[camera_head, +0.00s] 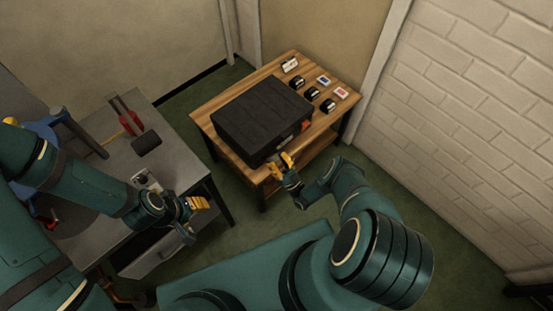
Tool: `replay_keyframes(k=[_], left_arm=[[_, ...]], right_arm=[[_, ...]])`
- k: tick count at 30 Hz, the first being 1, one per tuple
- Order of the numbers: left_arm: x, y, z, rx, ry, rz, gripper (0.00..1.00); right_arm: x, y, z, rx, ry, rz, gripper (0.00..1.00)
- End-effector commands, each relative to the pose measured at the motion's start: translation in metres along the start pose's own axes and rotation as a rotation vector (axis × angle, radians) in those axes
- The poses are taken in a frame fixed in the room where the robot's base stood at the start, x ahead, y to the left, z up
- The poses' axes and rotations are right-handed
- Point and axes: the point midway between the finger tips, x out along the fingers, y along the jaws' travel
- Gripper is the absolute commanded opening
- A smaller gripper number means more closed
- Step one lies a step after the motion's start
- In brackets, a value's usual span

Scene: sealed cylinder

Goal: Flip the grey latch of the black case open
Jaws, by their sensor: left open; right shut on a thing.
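The black case (262,115) lies closed on the wooden table, its front face turned toward me. My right gripper (282,164) is at the lower front of the case, shut on a small part there, which I take to be the grey latch. The latch itself is too small and too covered by the fingers to make out. My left gripper (198,203) is open and empty, away from the case, by the right edge of the grey workbench.
The wooden table (205,118) also bears several small dark items and cards right of the case. A small red-orange item (305,125) is at the case's right front. The grey workbench (180,150) holds a red-handled tool (130,122) and a dark block (146,143). Green floor lies between them.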

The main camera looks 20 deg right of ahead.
Motion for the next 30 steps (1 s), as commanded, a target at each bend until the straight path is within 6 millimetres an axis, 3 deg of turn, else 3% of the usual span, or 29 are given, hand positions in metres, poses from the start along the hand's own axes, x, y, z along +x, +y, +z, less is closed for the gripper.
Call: replay_keyframes(k=[6, 7, 9, 10, 23, 30], left_arm=[[0.000, 0.000, 0.000, 0.000, 0.000, 0.000, 0.47], [0.000, 0.000, 0.000, 0.000, 0.000, 0.000, 0.47], [0.000, 0.000, 0.000, 0.000, 0.000, 0.000, 0.47], [0.000, 0.000, 0.000, 0.000, 0.000, 0.000, 0.47], [0.000, 0.000, 0.000, 0.000, 0.000, 0.000, 0.47], [0.000, 0.000, 0.000, 0.000, 0.000, 0.000, 0.47]], right_arm=[[0.002, 0.001, -0.001, -0.002, 0.004, 0.000, 0.00], [0.002, 0.001, -0.001, -0.002, 0.004, 0.000, 0.36], [0.002, 0.001, -0.001, -0.002, 0.003, 0.000, 0.61], [0.002, 0.001, -0.001, -0.002, 0.003, 0.000, 0.67], [0.003, 0.001, -0.003, 0.001, 0.000, 0.000, 0.67], [0.017, 0.001, -0.021, 0.001, 0.001, -0.001, 0.67]])
